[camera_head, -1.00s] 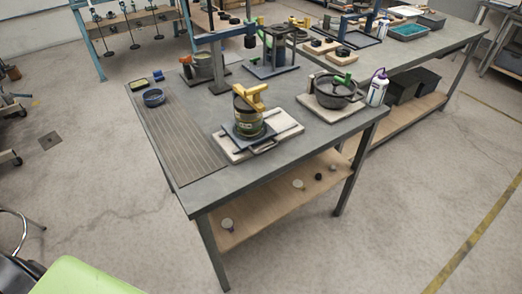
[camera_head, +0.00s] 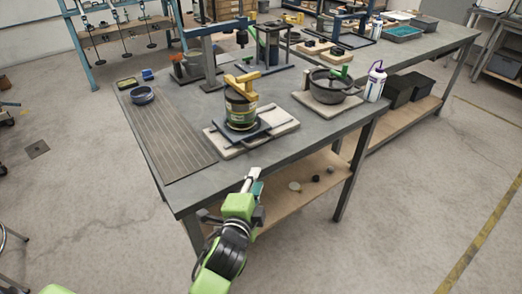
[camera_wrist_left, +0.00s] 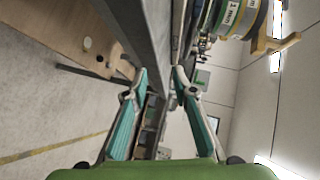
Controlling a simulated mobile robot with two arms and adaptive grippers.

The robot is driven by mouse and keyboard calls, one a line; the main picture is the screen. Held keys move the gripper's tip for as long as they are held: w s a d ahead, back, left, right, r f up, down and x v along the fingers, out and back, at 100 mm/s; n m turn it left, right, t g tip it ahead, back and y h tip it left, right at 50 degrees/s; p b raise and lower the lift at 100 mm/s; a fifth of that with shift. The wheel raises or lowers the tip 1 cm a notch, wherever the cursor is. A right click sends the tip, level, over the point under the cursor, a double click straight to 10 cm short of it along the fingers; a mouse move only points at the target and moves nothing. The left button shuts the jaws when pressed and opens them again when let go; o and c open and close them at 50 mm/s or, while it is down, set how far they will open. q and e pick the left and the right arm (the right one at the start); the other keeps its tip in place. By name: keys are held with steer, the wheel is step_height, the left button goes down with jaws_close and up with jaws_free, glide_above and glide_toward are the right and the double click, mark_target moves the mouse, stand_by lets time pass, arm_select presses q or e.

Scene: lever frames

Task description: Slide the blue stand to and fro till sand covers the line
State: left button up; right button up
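A sieve stack (camera_head: 240,112), dark olive with a pale label and a yellow handle (camera_head: 243,78) on top, stands upright on a dark blue-grey stand (camera_head: 262,127). The stand rests on a pale slab (camera_head: 284,123) near the table's front edge. The stack shows at the top right of the left wrist view (camera_wrist_left: 238,18), labelled "1 mm". Any sand or line is too small to see. My left gripper (camera_head: 252,178) is at the table's front edge, below and apart from the stand. Its teal-padded fingers (camera_wrist_left: 160,75) are open and empty. My right gripper is not in view.
A dark pot (camera_head: 330,85) with a green handle and a white bottle (camera_head: 375,82) stand right of the stack. The table edge (camera_wrist_left: 152,35) runs close to my left fingers. A wooden shelf (camera_head: 280,205) lies below.

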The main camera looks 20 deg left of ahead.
mark_target(261, 144)
arm_select(q)
step_height(261, 144, up, 5)
steer(key=a, duration=0.1)
steer(key=shift+t, duration=0.5)
steer(key=w, duration=0.4)
steer(key=w+a+f, duration=0.1)
steer(key=w, duration=0.4)
steer(key=w+f, duration=0.1)
steer(key=w, duration=0.3)
steer(key=shift+w+a+f, duration=0.15)
steer(key=shift+a+f, duration=0.1)
steer(key=shift+a, duration=0.05)
jaws_close()
